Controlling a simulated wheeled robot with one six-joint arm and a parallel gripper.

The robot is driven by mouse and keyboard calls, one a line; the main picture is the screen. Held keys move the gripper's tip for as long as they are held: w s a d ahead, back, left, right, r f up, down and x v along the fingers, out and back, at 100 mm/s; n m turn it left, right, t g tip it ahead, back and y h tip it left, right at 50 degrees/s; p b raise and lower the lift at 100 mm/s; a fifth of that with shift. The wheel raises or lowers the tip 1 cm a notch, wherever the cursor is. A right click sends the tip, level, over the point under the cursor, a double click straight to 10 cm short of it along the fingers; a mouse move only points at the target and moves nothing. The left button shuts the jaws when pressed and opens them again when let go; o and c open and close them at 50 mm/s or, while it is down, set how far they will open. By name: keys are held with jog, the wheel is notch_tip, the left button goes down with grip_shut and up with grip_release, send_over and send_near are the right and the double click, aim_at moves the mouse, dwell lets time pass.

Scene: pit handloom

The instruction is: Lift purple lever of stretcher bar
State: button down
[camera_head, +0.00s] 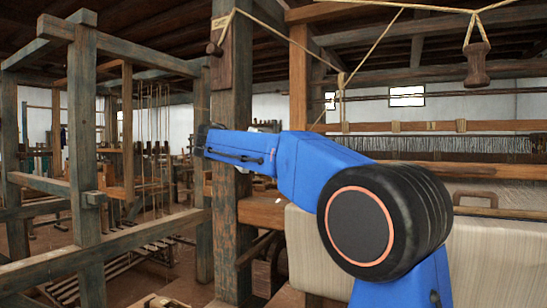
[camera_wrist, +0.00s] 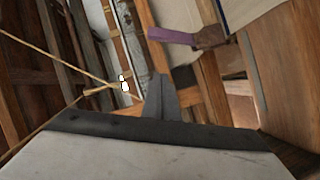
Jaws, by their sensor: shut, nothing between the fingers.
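The purple lever (camera_wrist: 172,36) is in the upper middle of the wrist view. It is a short flat bar whose right end meets a brown wooden piece (camera_wrist: 212,38), likely part of the stretcher bar. My gripper (camera_wrist: 161,80) is below the lever in that view. Its dark fingers are together and empty, and a gap shows between their tips and the lever. In the head view I cannot make out the lever.
A thick wooden post (camera_head: 231,110) stands close to my arm's end. Cream cloth (camera_head: 335,250) hangs below my arm at the right. A cord with a wooden toggle (camera_head: 477,64) hangs at the upper right. Another timber frame (camera_head: 82,130) stands at the left. Ropes (camera_wrist: 55,58) cross the wrist view.

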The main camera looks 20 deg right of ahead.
jog(key=s+d+f, duration=0.2)
jog(key=d, duration=0.3)
jog(key=shift+s+d+f, duration=0.15)
jog(key=shift+f, duration=0.05)
